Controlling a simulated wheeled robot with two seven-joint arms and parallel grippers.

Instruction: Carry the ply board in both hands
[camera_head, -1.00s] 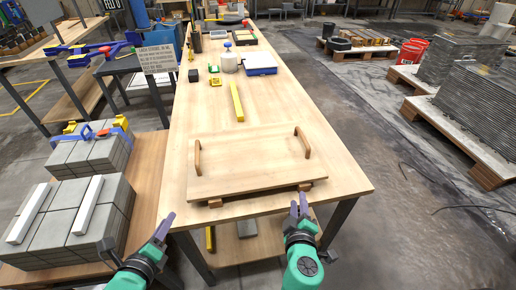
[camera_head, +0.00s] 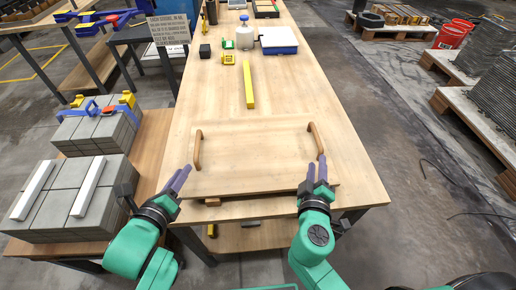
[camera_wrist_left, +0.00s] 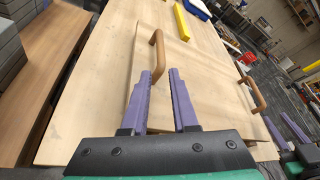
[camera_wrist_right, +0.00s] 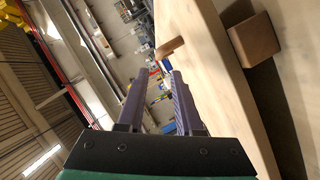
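The ply board (camera_head: 252,160) lies on the workbench at its near end, with one wooden handle on each side. My left gripper (camera_head: 180,178) is open and empty, just outside and nearer than the left handle (camera_head: 198,150). In the left wrist view that handle (camera_wrist_left: 155,52) stands just ahead of the open fingers (camera_wrist_left: 160,75). My right gripper (camera_head: 316,170) is open near the right handle (camera_head: 316,138), low by the board's right near corner. The right wrist view shows its fingers apart (camera_wrist_right: 158,78), with a handle (camera_wrist_right: 169,46) ahead and the board's pale face (camera_wrist_right: 205,65) beside them.
A wooden block (camera_head: 213,202) shows under the board's near edge. A yellow bar (camera_head: 249,85) lies beyond the board, with a yellow tape measure (camera_head: 228,59) and a blue-white box (camera_head: 278,41) further back. Grey blocks (camera_head: 75,195) are stacked at the left. Bare benchtop (camera_head: 290,95) surrounds the board.

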